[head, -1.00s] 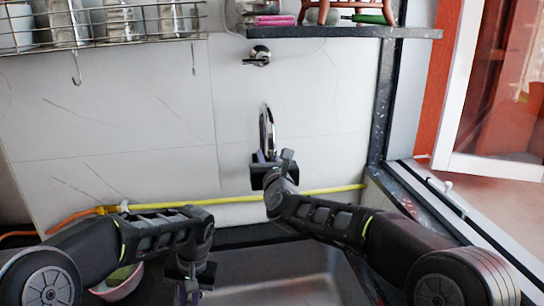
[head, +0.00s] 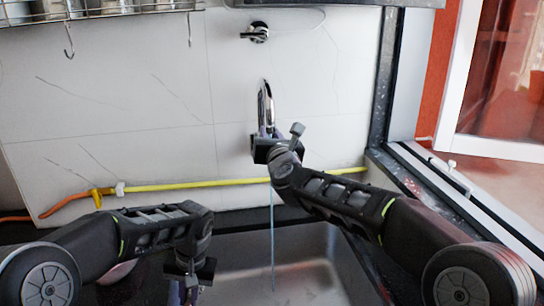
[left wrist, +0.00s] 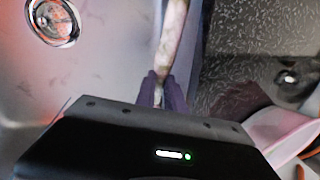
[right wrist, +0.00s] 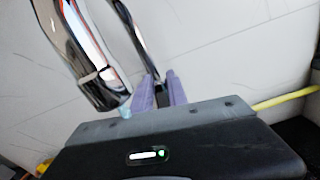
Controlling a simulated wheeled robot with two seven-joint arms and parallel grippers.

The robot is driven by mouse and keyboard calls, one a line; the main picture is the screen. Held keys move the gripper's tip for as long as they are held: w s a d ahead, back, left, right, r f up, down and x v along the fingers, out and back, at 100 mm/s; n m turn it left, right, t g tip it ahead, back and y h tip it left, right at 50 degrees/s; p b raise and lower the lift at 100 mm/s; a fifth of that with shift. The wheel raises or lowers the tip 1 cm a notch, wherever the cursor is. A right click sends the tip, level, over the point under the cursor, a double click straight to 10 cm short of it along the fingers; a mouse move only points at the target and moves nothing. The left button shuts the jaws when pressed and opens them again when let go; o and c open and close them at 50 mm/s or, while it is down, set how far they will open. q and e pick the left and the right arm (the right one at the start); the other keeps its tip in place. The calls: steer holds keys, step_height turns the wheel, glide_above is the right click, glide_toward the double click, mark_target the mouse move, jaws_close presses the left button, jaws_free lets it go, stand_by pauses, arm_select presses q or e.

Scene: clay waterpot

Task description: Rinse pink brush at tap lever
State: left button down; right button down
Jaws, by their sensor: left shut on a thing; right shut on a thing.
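The chrome tap (head: 265,100) stands at the wall behind the sink, and a thin stream of water (head: 272,240) falls into the basin. My right gripper (head: 267,132) is at the tap. In the right wrist view its purple fingers (right wrist: 161,92) are shut on the thin chrome lever (right wrist: 134,35) beside the thick curved spout (right wrist: 85,55). My left gripper (head: 187,290) is low at the sink's left side. In the left wrist view its fingers (left wrist: 163,92) are shut on the pale pinkish brush (left wrist: 173,38). The brush's far end is out of view.
The sink basin (head: 310,270) has a round drain (left wrist: 52,20). A pink bowl (left wrist: 285,128) sits on the dark counter (left wrist: 260,85) beside the sink. A yellow hose (head: 160,186) runs along the wall, and a wall fixture (head: 258,32) is above the tap.

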arm_select(q)
step_height(320, 180, down, 3)
steer(key=shift+r+b, duration=0.15)
steer(key=shift+b, duration=0.45)
arm_select(e)
steer(key=shift+w+d+f+m, duration=0.1)
steer(key=shift+d+f+m, duration=0.3)
steer(key=shift+f, duration=0.15)
steer(key=shift+d+r+m+b, duration=0.1)
steer(key=shift+r+m+b, duration=0.15)
steer(key=shift+m+b, duration=0.15)
arm_select(q)
steer(key=shift+f, duration=0.25)
arm_select(e)
steer(key=shift+r, duration=0.1)
steer(key=c, duration=1.3)
jaws_free()
